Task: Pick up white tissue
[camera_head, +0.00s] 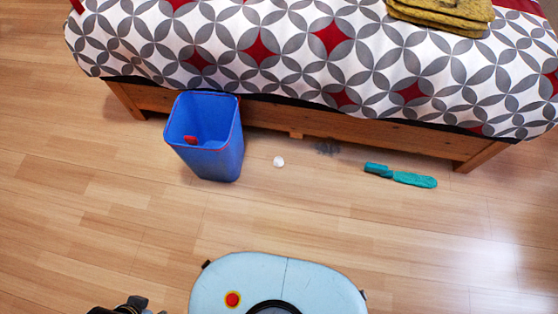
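A small white crumpled ball, the tissue (279,161), lies on the wooden floor in front of the bed, just right of the blue bin. Nothing touches it. A dark part of my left arm or gripper (128,306) shows at the bottom left edge, cut off by the frame and well away from the tissue. Its fingers cannot be made out. My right gripper is not in view.
A blue bin (218,165) with a red item (190,140) inside stands by the bed (290,50). A grey dust patch (327,148) and a teal brush-like object (402,176) lie right of the tissue. The floor (330,220) between my base and the tissue is clear.

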